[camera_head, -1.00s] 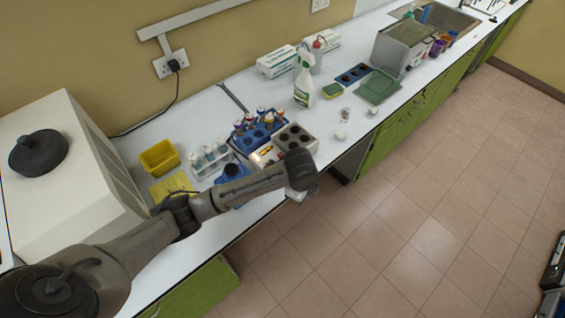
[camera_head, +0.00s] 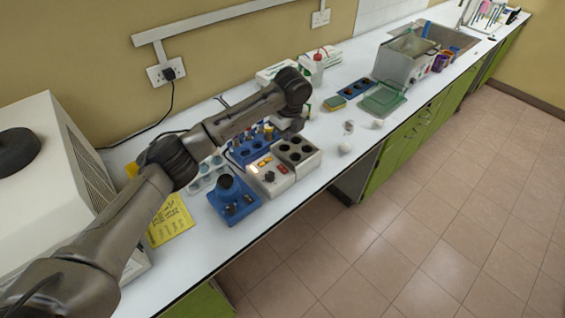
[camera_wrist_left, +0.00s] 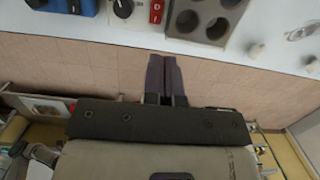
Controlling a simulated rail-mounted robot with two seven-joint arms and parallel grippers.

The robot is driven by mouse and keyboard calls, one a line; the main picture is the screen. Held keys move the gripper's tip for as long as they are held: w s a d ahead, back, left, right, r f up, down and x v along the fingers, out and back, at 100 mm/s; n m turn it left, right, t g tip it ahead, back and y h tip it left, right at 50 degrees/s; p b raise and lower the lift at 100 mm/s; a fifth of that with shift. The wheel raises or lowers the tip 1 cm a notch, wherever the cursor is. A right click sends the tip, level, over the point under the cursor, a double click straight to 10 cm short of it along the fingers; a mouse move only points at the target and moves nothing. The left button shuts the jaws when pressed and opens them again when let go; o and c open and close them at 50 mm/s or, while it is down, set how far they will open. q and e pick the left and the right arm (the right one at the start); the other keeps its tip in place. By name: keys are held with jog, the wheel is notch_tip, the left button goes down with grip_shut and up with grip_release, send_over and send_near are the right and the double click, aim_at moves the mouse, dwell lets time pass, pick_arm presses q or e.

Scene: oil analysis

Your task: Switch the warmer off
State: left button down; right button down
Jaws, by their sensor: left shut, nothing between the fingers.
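The warmer (camera_head: 284,182) is a pale block at the bench's front edge with dark round wells on its right part. Its front panel has a dark knob (camera_wrist_left: 122,8) and a red rocker switch (camera_wrist_left: 156,12); I cannot tell which way the rocker is tipped. A small orange glow shows at the panel's left in the head view. My left gripper (camera_wrist_left: 165,62) is shut and empty. In the wrist view its fingers point toward the bench's front edge, below the switch and apart from it. In the head view its fingertips cannot be made out. My right gripper is not in view.
A blue device (camera_head: 234,203) stands just left of the warmer, a blue rack (camera_head: 250,150) of vials behind it. White caps (camera_head: 345,148) lie to the right. A yellow sheet (camera_head: 170,222) lies at left. Open floor is in front of the bench.

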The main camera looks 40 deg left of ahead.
aim_at(282, 165)
pick_arm(q)
jog(key=f, duration=0.4)
jog(key=a+f+b, duration=0.1)
jog(key=f, duration=0.7)
jog(key=shift+w+a+f+b, duration=0.1)
jog(key=shift+a+f+b, duration=0.1)
jog(key=shift+f+b, duration=0.2)
jog(key=shift+a+f, duration=0.1)
jog(key=shift+f, duration=0.5)
